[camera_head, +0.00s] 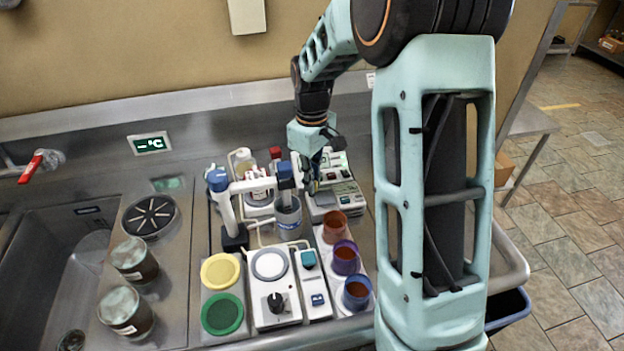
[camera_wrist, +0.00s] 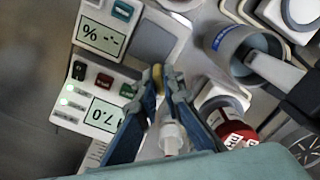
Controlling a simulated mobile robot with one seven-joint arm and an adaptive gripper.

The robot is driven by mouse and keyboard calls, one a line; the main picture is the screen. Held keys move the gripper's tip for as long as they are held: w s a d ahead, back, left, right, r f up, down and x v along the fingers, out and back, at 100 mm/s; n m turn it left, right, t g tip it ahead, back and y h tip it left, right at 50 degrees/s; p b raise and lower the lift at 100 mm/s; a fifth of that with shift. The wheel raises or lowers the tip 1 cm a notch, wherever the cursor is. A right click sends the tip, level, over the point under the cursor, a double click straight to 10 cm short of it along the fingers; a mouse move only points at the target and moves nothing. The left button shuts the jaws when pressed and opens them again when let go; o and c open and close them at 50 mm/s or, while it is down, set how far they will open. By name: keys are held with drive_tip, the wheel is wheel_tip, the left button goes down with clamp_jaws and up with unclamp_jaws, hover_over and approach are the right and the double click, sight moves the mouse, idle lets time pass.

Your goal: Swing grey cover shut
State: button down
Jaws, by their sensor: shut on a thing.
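The grey cover (camera_wrist: 158,42) appears as a flat grey panel on the white instrument (camera_wrist: 105,35) with a "%" display in the wrist view. I cannot tell how far it is swung. My gripper (camera_wrist: 163,76) points at its near edge, with its blue fingers close together on a small yellow piece (camera_wrist: 157,78). Whether this piece belongs to the cover is unclear. In the head view my gripper (camera_head: 314,190) is low over the instruments (camera_head: 340,197) at the back right of the bench, and hides part of them.
A second instrument (camera_wrist: 98,98) reads 7.0. A grey beaker (camera_wrist: 232,50) and a red-labelled bottle (camera_wrist: 230,125) stand close by my gripper. Three coloured cups (camera_head: 346,257) stand in front in the head view. A white stirrer (camera_head: 272,290) and jars (camera_head: 134,260) are further left.

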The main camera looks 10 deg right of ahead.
drive_tip(key=shift+n, duration=0.4)
drive_tip(key=c, duration=2.1)
unclamp_jaws()
drive_tip(key=shift+r, duration=0.1)
wheel_tip(320, 180, up, 12)
drive_tip(key=shift+f, duration=0.1)
